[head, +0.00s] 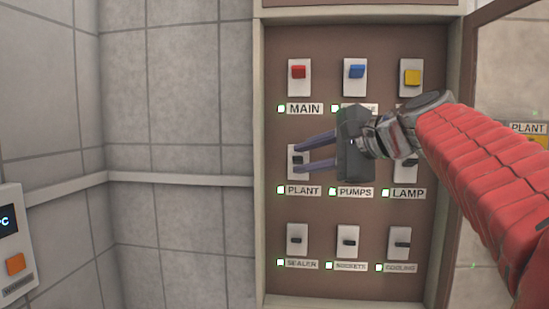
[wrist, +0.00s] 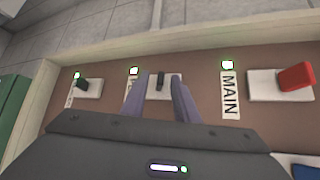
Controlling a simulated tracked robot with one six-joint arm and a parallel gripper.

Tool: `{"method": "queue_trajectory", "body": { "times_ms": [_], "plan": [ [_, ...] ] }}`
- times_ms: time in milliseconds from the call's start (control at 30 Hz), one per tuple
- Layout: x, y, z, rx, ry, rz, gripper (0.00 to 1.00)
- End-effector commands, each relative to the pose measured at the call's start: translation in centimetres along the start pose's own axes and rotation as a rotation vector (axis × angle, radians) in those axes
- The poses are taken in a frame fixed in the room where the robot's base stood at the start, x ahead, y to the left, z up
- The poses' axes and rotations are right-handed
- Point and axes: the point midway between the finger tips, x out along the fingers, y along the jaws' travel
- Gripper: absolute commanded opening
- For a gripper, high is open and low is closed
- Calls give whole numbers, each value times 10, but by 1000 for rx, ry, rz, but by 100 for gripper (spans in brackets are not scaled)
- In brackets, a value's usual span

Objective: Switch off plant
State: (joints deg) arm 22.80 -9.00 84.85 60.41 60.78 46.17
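The lever's position is hard to tell.
The red MAIN switch (head: 298,72) is above, and the blue switch (head: 356,72) is above right. The SEALER switch (head: 297,240) is below. My gripper body covers most of the PUMPS switch. Tiled wall lies left of the panel frame (head: 259,120).

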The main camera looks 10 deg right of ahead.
Motion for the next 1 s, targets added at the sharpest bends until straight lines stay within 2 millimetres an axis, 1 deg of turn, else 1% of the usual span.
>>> {"method": "queue_trajectory", "body": {
  "times_ms": [133,167,533,1000],
  "plan": [
    [0,0,0,0,0,0,27],
    [0,0,0,0,0,0,26],
    [-1,0,0,0,1,0,0],
    [-1,2,-1,-6,1,-5,0]
  ]
}}
